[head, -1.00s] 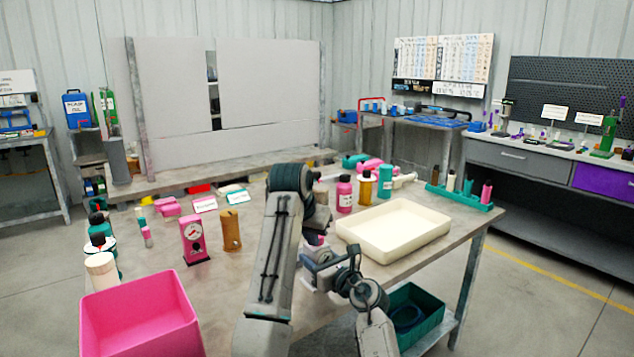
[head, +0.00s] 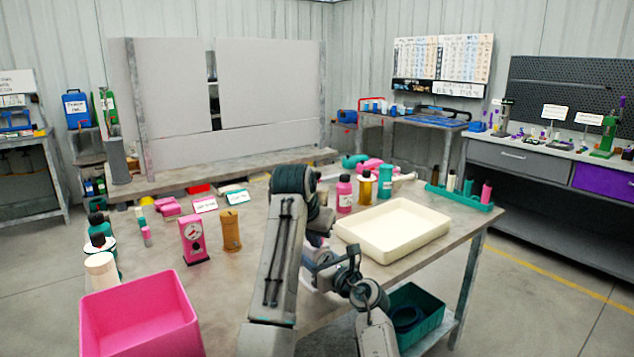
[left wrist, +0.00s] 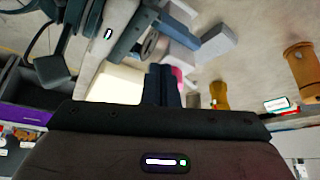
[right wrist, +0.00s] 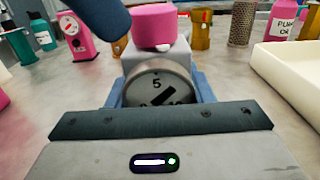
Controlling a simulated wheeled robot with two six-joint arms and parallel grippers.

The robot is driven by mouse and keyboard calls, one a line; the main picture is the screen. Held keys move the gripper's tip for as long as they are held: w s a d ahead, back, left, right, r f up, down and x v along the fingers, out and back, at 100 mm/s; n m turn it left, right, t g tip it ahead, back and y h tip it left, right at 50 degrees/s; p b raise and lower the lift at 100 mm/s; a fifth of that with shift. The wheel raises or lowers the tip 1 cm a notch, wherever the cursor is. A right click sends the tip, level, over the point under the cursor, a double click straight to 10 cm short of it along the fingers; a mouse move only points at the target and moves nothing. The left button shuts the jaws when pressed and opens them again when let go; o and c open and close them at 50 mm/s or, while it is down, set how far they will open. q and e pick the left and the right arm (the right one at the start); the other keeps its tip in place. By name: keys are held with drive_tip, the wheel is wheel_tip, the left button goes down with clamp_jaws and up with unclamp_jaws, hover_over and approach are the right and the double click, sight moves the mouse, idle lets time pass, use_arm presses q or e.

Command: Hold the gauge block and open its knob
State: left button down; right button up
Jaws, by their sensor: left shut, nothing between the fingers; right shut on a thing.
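The gauge block is light grey, with a round dial (right wrist: 158,88) marked 5 on the face towards the right wrist camera. Its pink knob (right wrist: 153,25) sits on top. My right gripper (right wrist: 160,98) is shut on the block, a blue finger at each side. My left gripper (left wrist: 164,72) is shut and empty. Its blue end shows at the upper left of the right wrist view, close to the knob; I cannot tell whether they touch. A little pink shows beside its fingertips in the left wrist view. In the head view my left arm hides most of the block.
Below my arms is the workbench, with a cream tray (head: 393,258) at right and a pink bin (head: 138,318) at front left. A pink gauge unit (head: 193,240) and an ochre cylinder (head: 231,231) stand left of my left arm. Bottles (head: 344,194) stand behind.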

use_arm(q)
wheel_tip(320, 180, up, 6)
idle(0.5)
drive_tip(key=shift+a, duration=0.1)
drive_tip(key=shift+w+a+f, duration=0.25)
drive_tip(key=shift+a+f, duration=0.15)
drive_tip(key=shift+f, duration=0.6)
drive_tip(key=shift+w+a+f, duration=0.25)
drive_tip(key=shift+a+f, duration=0.1)
drive_tip(key=shift+f, duration=0.6)
drive_tip(key=shift+w+a+f, duration=0.25)
drive_tip(key=shift+a+f, duration=0.15)
drive_tip(key=shift+f, duration=0.6)
drive_tip(key=shift+w+d, duration=0.15)
drive_tip(key=shift+s+d, duration=0.3)
drive_tip(key=shift+d, duration=0.1)
